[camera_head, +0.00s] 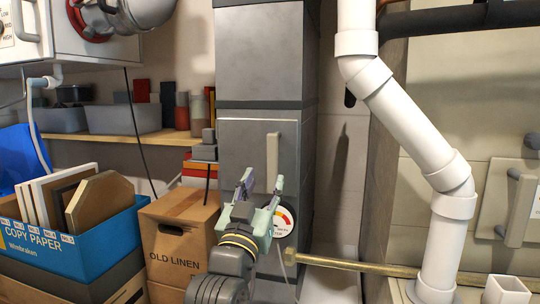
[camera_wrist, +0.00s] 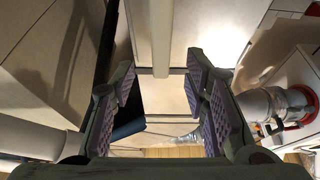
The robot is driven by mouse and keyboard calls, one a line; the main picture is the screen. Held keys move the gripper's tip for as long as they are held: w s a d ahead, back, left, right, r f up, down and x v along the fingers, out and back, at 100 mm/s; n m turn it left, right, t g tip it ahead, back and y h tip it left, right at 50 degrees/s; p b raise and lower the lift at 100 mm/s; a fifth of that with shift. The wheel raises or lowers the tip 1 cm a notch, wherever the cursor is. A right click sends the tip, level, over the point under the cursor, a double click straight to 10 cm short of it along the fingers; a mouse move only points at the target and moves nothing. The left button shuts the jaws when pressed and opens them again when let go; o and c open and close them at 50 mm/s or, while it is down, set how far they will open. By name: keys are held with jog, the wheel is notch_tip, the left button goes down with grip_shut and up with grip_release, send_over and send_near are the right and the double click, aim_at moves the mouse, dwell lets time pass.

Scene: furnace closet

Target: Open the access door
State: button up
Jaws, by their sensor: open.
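The access door (camera_head: 240,140) is a grey panel on the front of the tall grey furnace cabinet (camera_head: 265,55). It looks shut, flush with the cabinet. A pale vertical bar handle (camera_head: 273,155) stands on it. My gripper (camera_head: 262,187) is open and empty, just below the handle's lower end in the head view, and covers part of the door's lower area. In the wrist view my gripper (camera_wrist: 160,82) has its purple-padded fingers spread, and the handle (camera_wrist: 161,35) comes down from the top edge between them. I see no finger touching the handle.
A round gauge (camera_head: 284,220) sits beside my gripper. An Old Linen box (camera_head: 178,235) and a blue Copy Paper box (camera_head: 85,240) stand on the left. A thick white pipe (camera_head: 410,115) and a brass-coloured horizontal pipe (camera_head: 365,268) are on the right.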

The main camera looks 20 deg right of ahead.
aim_at(272, 161)
jog(key=p+x, duration=0.2)
jog(key=x, duration=0.7)
jog(key=shift+w+p, duration=0.1)
jog(key=shift+p, duration=0.25)
jog(key=shift+c, duration=0.2)
grip_shut()
